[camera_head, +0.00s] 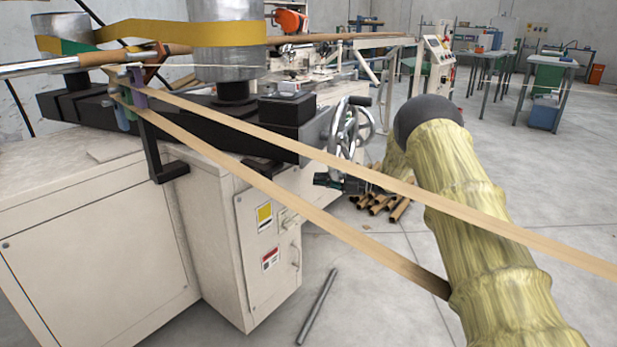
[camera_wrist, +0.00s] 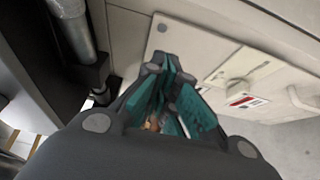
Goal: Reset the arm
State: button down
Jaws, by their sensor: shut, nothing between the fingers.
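My gripper (camera_head: 320,180) is small in the head view, at the end of my arm in its yellowish sleeve. It points left toward the cream winder cabinet (camera_head: 90,250) and lies between two tan strips (camera_head: 380,180). In the wrist view the teal-padded fingers of my gripper (camera_wrist: 170,62) come together with nothing held. Its fingertips appear in front of the cabinet panel (camera_wrist: 240,50); contact cannot be told. The upper strip crosses in front of my arm; the lower strip goes out of sight behind it.
A spoked handwheel (camera_head: 345,130) is just above my gripper. Several brown tubes (camera_head: 400,208) lie on the floor behind it. A metal rod (camera_head: 317,307) lies on the floor by the cabinet. Guide blocks (camera_head: 127,95) hold the strips at left. Tables stand far right; floor between is clear.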

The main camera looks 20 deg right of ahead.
jog(key=s+d+p, duration=0.1)
jog(key=d, duration=0.5)
jog(key=shift+s, duration=0.2)
